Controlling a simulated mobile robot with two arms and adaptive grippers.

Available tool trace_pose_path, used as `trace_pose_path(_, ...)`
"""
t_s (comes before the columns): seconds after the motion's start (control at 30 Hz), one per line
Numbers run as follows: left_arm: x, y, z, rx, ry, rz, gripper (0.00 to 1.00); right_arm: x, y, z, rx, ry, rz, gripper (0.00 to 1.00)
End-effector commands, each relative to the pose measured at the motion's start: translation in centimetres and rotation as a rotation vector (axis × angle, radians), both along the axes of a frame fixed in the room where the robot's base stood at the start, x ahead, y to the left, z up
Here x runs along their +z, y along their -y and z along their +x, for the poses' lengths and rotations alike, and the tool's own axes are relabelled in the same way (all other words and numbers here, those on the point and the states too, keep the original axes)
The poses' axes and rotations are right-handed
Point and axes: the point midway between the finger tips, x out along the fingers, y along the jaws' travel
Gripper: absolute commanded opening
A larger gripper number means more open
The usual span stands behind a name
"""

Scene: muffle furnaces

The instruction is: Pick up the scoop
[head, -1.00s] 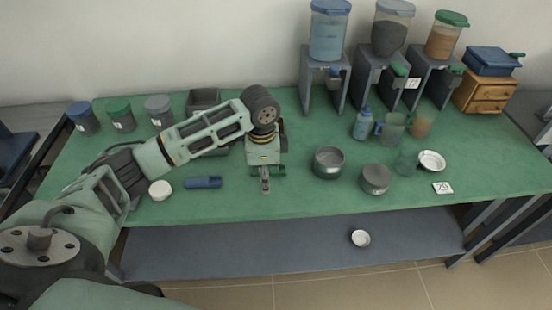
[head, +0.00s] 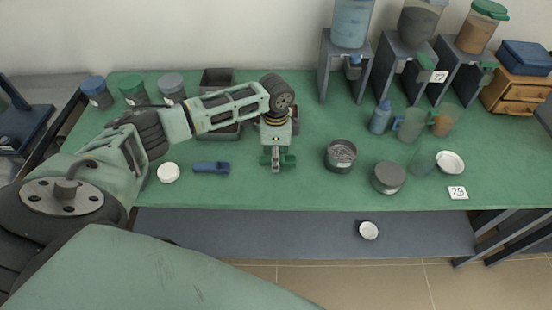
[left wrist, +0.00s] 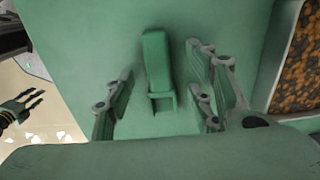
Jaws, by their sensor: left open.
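The scoop appears to be the small green piece (left wrist: 158,65) on the green tabletop in the left wrist view, with a square, hollow-looking end toward the camera. My left gripper (left wrist: 160,95) is open, with one set of fingers on each side of it and gaps between. In the head view my left gripper (head: 276,163) points down at the table, and green ends of the piece (head: 289,161) show beside it. Contact with the table cannot be told. A dark fingered gripper, apparently my right one (left wrist: 22,106), shows small at the left wrist view's edge.
A blue piece (head: 211,167) and a white round lid (head: 168,173) lie left of the gripper. A grey box (head: 217,78) stands behind. A dark bowl (head: 341,155), a grey round container (head: 388,177) and cups stand right. A bin of brown bits (left wrist: 305,60) borders the wrist view.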

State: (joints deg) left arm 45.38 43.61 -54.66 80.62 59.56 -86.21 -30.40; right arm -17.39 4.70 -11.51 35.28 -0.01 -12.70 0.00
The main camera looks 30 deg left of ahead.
Motion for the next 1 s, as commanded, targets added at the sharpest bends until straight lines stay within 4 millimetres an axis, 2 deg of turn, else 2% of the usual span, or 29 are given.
trace_pose_path(0.03, -0.1, 0.0, 0.0, 0.000, 0.000, 0.000, 0.50, 0.1, -0.1, 0.9, 0.000, 0.013, 0.001, 0.40)
trace_pose_path(0.17, -0.1, 0.0, 0.0, 0.000, 0.000, 0.000, 0.50, 0.1, -0.2, 1.9, 0.000, 0.030, 0.004, 0.40)
trace_pose_path(0.7, 0.0, 0.0, 0.0, 0.000, 0.001, -0.001, 0.05, 0.0, 0.0, 0.1, -0.001, 0.003, 0.001, 0.40)
trace_pose_path(1.0, 0.3, 0.0, 0.1, 0.000, 0.001, 0.000, 0.05, -0.1, -0.2, 0.3, -0.002, 0.004, 0.003, 0.40)
